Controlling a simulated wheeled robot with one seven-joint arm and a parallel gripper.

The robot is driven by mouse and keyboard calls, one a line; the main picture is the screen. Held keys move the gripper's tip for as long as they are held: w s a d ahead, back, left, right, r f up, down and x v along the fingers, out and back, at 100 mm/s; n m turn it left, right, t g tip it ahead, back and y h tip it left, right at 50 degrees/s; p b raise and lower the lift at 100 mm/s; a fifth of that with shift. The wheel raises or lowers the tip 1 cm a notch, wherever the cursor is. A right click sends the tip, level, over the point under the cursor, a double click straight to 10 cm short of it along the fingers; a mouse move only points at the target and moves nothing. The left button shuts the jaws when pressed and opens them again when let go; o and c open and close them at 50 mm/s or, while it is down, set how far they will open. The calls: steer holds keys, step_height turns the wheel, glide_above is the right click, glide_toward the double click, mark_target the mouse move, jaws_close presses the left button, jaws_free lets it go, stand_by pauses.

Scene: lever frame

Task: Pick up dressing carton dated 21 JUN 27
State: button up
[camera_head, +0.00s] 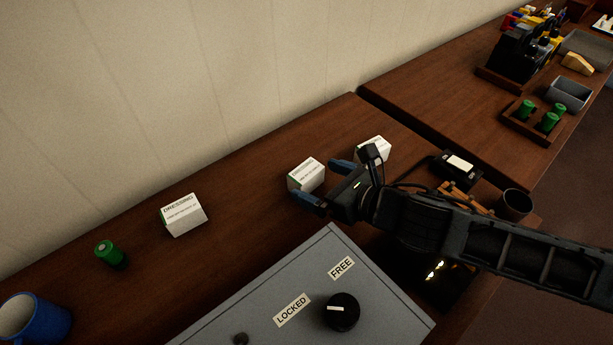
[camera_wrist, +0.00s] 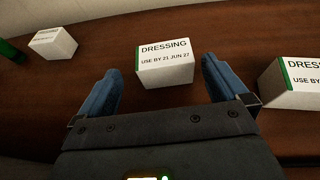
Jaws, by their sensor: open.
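The dressing carton dated 21 JUN 27 (camera_wrist: 165,65) is a white box with a green edge, its label readable in the wrist view. It stands on the brown table, centred ahead of and between my fingertips. In the head view it is the middle carton (camera_head: 307,175). My gripper (camera_head: 326,181) is open, with one blue finger on each side and nothing held; it also shows in the wrist view (camera_wrist: 163,82). A second dressing carton (camera_wrist: 292,84) is at the right, its date cut off. A third carton (camera_head: 184,214) stands to the left, its date too small to read.
A grey box with a black knob (camera_head: 341,312) and LOCKED and FREE labels stands in front. A green cylinder (camera_head: 111,254) and a blue mug (camera_head: 35,318) are at the left. The right-hand carton (camera_head: 374,148) is close behind my gripper. Bare table lies between the left and middle cartons.

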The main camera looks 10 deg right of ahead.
mark_target(312, 175)
steer(key=shift+p+x, duration=0.35)
steer(key=shift+x, duration=1.95)
steer(key=shift+w+d, duration=0.15)
steer(key=shift+w, duration=0.05)
steer(key=shift+c, duration=0.4)
steer(key=shift+r, duration=0.1)
steer(key=c, duration=0.8)
steer(key=shift+c, duration=0.2)
